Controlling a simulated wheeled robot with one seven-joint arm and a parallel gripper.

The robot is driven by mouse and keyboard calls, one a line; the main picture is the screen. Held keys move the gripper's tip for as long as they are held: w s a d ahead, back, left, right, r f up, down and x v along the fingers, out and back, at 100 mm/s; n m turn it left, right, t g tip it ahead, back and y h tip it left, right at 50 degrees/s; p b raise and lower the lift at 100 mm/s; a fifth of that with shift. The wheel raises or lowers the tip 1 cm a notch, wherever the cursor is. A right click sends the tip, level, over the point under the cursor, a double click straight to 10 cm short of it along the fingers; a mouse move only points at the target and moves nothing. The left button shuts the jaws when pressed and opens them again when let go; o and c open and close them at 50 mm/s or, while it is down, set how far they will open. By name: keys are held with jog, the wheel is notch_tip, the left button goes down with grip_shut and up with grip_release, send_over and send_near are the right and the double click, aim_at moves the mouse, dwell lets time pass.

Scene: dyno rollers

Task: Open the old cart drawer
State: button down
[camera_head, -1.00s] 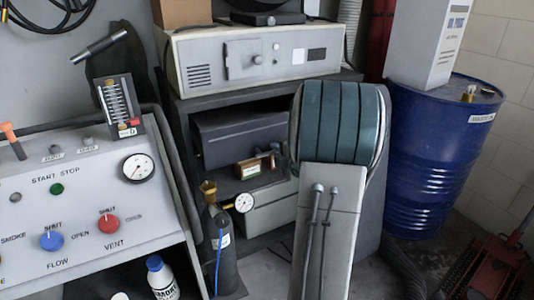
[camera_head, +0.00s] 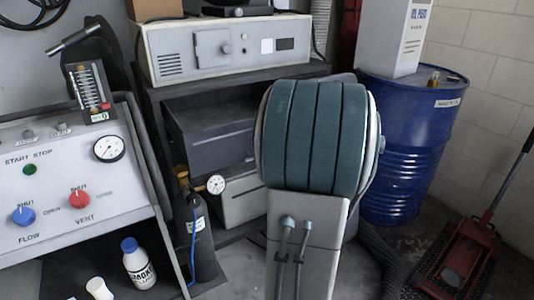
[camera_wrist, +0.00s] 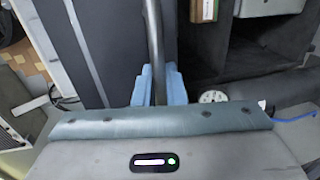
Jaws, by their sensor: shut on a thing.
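The old cart drawer (camera_head: 216,142) is a dark grey box in the upper bay of the dark cart. It stands out from the cart and partly covers the shelf below. In the wrist view its dark panel (camera_wrist: 100,45) fills the upper left. A grey bar handle (camera_wrist: 154,35) runs along it. My gripper (camera_wrist: 158,84) has its blue fingers on both sides of this bar, shut on it. In the head view my arm hides the gripper and handle.
A gas bottle with a gauge (camera_head: 215,185) stands close in front of the cart. A control panel (camera_head: 75,175) is on the left. A blue drum (camera_head: 405,150) and a red floor jack (camera_head: 465,255) are on the right. A white-labelled bottle (camera_head: 139,264) stands low at left.

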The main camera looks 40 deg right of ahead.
jog(key=c, duration=1.6)
grip_release()
jog(key=p+v, duration=0.2)
jog(key=v, duration=1.2)
jog(key=shift+w, duration=0.15)
jog(key=w+a+r+m+g+h+p, duration=0.3)
jog(key=w+a+r+m+g+p, duration=0.25)
jog(key=r+m+p, duration=0.6)
jog(key=s+a+r+m+g+y+p, duration=0.1)
jog(key=s+a+g+p, duration=0.1)
jog(key=a, duration=0.5)
jog(key=s+a+r+m+g+y+p, duration=0.2)
jog(key=s+a+g+p, duration=0.1)
jog(key=a, duration=0.5)
jog(key=s+a+r+m+g+y+p, duration=0.1)
jog(key=s+a+m+g+y+p, duration=0.1)
jog(key=s+a+p, duration=0.3)
jog(key=a, duration=0.3)
jog(key=shift+r, duration=0.4)
